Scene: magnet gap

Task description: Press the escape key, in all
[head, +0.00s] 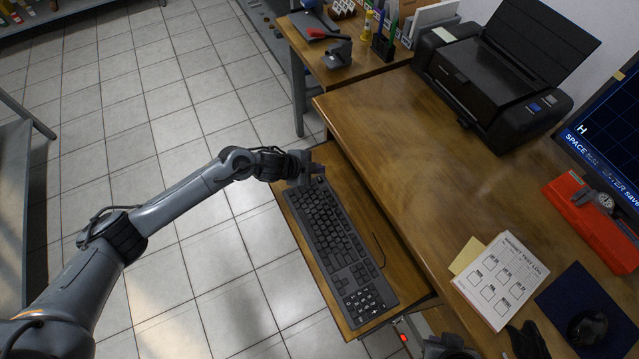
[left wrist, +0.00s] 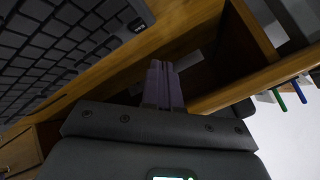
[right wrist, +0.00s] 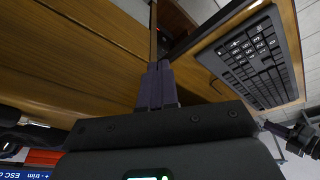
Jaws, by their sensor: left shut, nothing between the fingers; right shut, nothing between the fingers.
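A black keyboard (head: 335,235) lies on a pull-out wooden tray. My left gripper (head: 303,168) is at the keyboard's far end and hides that end. In the left wrist view its shut, empty fingers (left wrist: 162,72) show beside the keyboard (left wrist: 60,50), and in the picture they do not overlap any key. A corner key with a pale label (left wrist: 137,25) shows there; it may be the escape key, but the label is too small to read surely. My right gripper's fingers (right wrist: 157,75) are shut and empty, with the keyboard (right wrist: 250,60) to their right.
The wooden desk (head: 430,160) stands right of the tray, its surface higher. Tiled floor (head: 200,250) lies open left of the tray.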

